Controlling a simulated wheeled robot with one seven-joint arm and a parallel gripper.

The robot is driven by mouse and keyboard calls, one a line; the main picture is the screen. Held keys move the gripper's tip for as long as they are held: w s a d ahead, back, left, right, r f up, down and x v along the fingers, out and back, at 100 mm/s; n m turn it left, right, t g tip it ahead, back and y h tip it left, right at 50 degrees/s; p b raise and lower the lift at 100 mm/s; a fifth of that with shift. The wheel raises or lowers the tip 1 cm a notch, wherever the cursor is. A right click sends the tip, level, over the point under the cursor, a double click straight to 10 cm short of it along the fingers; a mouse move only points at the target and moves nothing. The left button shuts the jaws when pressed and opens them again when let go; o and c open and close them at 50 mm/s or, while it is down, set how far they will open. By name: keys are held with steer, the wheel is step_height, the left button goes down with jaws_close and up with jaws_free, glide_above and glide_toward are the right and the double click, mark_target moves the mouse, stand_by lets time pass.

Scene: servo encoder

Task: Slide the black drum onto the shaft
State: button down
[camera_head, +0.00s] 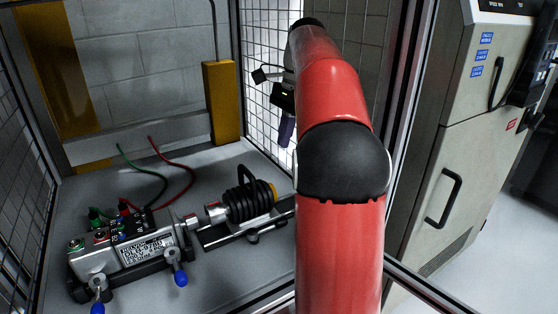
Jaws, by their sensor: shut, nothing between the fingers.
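The black drum (250,202) is a ribbed black cylinder with a loop handle on top and a yellow part at its right end. It sits on a low rail stand on the grey bench. A short metal shaft (192,221) points right from the grey servo unit (147,248) towards the drum. A silver collar (215,212) lies between them; I cannot tell if they touch. My gripper (286,136) hangs above and behind the drum, beside my red arm, clear of the drum. It is small and dark here; its jaws are shut and empty.
Red and green leads (178,165) run from the servo unit to the back of the bench. Blue-knobbed clamps (180,275) stand at its front. Mesh walls (268,80) and a yellow post (222,100) enclose the bench. A grey cabinet (470,150) stands outside at right.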

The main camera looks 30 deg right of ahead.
mark_target(254, 179)
steer(key=b+x, duration=0.2)
steer(key=x, duration=0.7)
steer(key=shift+f+b, duration=0.3)
steer(key=shift+a, duration=0.1)
steer(key=a+p, duration=0.1)
steer(key=a, duration=0.4)
steer(key=shift+r+p, duration=0.15)
steer(key=shift+p, duration=0.15)
steer(key=shift+a, duration=0.3)
steer(key=p+v, duration=0.1)
steer(key=v, duration=0.6)
steer(key=shift+d+r+p, duration=0.2)
steer(key=shift+r+p, duration=0.1)
steer(key=shift+p, duration=0.05)
